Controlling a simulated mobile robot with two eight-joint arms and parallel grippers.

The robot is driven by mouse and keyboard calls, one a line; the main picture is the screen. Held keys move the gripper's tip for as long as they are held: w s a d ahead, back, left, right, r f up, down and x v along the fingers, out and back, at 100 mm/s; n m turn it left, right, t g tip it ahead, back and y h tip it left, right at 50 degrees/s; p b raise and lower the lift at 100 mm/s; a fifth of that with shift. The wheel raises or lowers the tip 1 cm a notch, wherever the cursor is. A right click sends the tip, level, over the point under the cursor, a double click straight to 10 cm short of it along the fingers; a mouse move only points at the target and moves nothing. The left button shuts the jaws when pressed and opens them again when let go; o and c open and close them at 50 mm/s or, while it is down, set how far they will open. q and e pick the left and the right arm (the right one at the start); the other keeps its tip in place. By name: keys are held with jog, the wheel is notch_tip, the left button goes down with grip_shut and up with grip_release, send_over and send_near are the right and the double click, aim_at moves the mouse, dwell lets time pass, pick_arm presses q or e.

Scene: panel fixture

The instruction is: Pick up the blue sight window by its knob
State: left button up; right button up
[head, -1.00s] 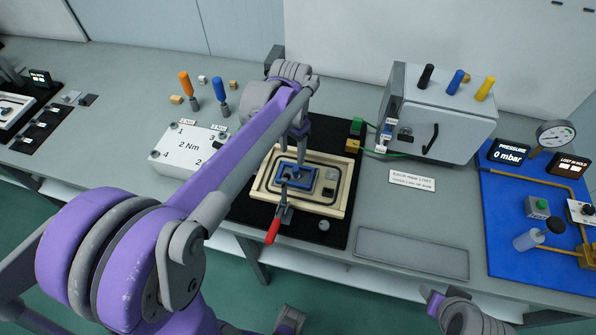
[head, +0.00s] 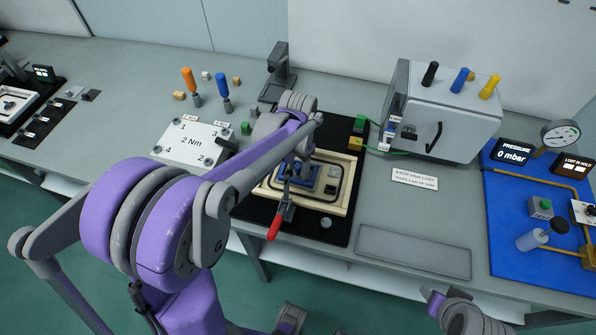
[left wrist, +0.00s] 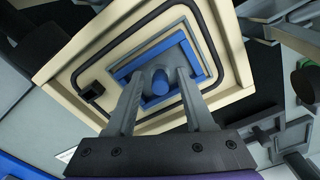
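The blue sight window (head: 306,176) lies in the cream frame fixture (head: 338,205) on the black mat. In the left wrist view the window is a blue rectangular frame (left wrist: 187,57) with a round blue knob (left wrist: 160,83) on it. My left gripper (left wrist: 161,78) is open, with one finger on each side of the knob; gaps show between fingers and knob. In the head view my left wrist hides part of the window and the fingertips. A part of my right arm shows at the lower right, but its fingers do not show.
A red-handled clamp (head: 274,226) stands at the fixture's front edge. A white 2 Nm block (head: 190,142) is to the left, a grey cabinet (head: 450,115) to the right, and a grey post stand (head: 279,72) behind. The bench beside the flat grey tray (head: 413,252) is clear.

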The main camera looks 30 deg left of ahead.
pick_arm(q)
grip_shut()
